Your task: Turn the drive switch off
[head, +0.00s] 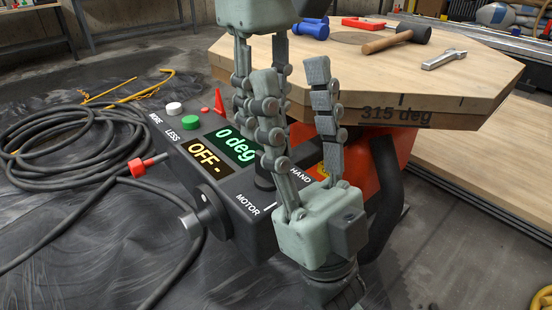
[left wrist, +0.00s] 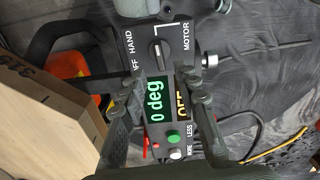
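The drive switch is a dark rotary knob on the control box; it shows in the left wrist view (left wrist: 158,50) among the labels OFF, HAND and MOTOR. Its white mark points up there, between HAND and MOTOR; the exact setting is hard to tell. In the head view the knob (head: 264,179) is partly covered by my right gripper (head: 291,68), which is open, fingers up, in front of the box. My left gripper (left wrist: 174,64) is open above the panel, its fingers apart and empty. In the head view its fingertips are partly hidden behind the right gripper.
The control box has green "0 deg" (head: 236,146) and amber "OFF -" (head: 204,157) displays, buttons and a black handwheel (head: 211,208). A wooden turntable (head: 470,85) with a mallet (head: 395,40) stands close behind. Black cable (head: 60,145) lies coiled at left.

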